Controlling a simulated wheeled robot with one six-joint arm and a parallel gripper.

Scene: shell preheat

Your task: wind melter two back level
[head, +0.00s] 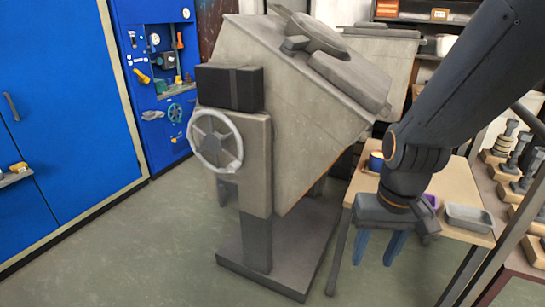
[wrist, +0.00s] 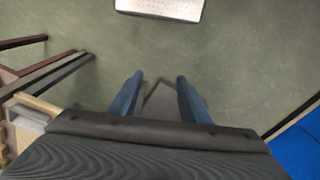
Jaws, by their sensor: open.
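A large grey melter (head: 300,95) stands tilted on its post and dark base plate (head: 275,250). A handwheel with a pale rim (head: 216,139) is on the front of its support, below a black box (head: 230,87). Part of a similar grey body (head: 385,48) shows behind it; I read no number on either. My gripper (head: 376,250) is right of the melter, pointing down in front of a small table, well apart from the handwheel.
The small table (head: 455,205) holds a grey tray (head: 469,217) and a blue cup (head: 376,160). Shelves with dark weights (head: 508,140) stand at the right. Blue cabinets (head: 70,100) are at the left. Green floor (head: 150,240) is clear left of the melter.

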